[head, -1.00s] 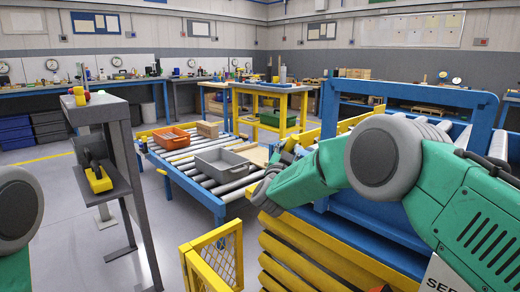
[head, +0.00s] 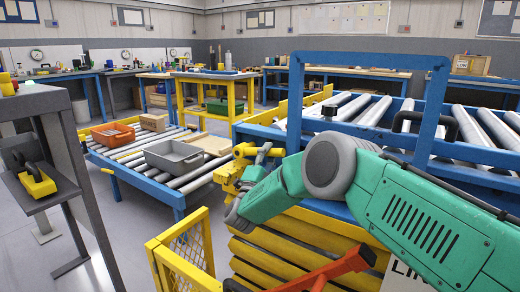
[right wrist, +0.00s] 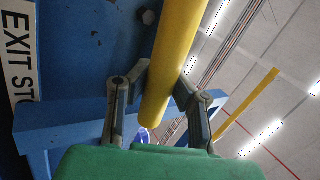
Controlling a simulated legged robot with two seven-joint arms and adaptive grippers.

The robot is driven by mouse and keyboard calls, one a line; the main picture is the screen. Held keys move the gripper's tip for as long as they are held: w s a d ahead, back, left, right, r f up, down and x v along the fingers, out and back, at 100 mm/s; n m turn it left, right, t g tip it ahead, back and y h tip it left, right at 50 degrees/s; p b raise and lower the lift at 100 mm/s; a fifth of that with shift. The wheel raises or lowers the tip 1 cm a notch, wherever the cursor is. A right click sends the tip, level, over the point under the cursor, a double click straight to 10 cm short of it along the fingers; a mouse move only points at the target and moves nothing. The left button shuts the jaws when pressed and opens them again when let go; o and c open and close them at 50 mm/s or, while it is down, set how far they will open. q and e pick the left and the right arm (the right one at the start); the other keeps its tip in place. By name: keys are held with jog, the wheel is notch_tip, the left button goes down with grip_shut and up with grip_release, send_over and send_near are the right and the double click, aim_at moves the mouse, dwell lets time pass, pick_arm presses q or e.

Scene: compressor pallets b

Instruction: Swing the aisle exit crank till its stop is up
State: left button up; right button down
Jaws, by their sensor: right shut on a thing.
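The yellow crank handle (head: 247,149) is at the left front of the blue roller conveyor in the head view. My right gripper (head: 262,161) reaches it from the right, partly hidden by my green arm. In the right wrist view the yellow bar (right wrist: 176,48) runs between the two fingers of my right gripper (right wrist: 163,82), which is shut on it. A white sign (right wrist: 18,50) reading "EXIT STO", cut off, is on the blue metal beside it. I cannot tell which part is the stop or whether it is up. My left gripper is out of view.
A blue hoop frame (head: 370,59) stands over the rollers at right. A yellow mesh guard (head: 183,250) and a red lever (head: 335,270) are in front. A grey tray (head: 173,156) and an orange tray (head: 113,135) lie on the left conveyor. Open floor lies left of the guard.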

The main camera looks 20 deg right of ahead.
jog(key=shift+s+f+m+g+h, duration=0.1)
jog(key=shift+f+m+g+h, duration=0.2)
jog(key=shift+f+m, duration=0.35)
jog(key=shift+a+f+m+p, duration=0.15)
jog(key=shift+a+m+p, duration=0.05)
jog(key=shift+m+p, duration=0.2)
jog(key=c, duration=1.3)
grip_release()
jog(key=shift+r, duration=0.2)
jog(key=v, duration=1.2)
jog(key=shift+a+f, duration=0.15)
jog(key=shift+f, duration=0.05)
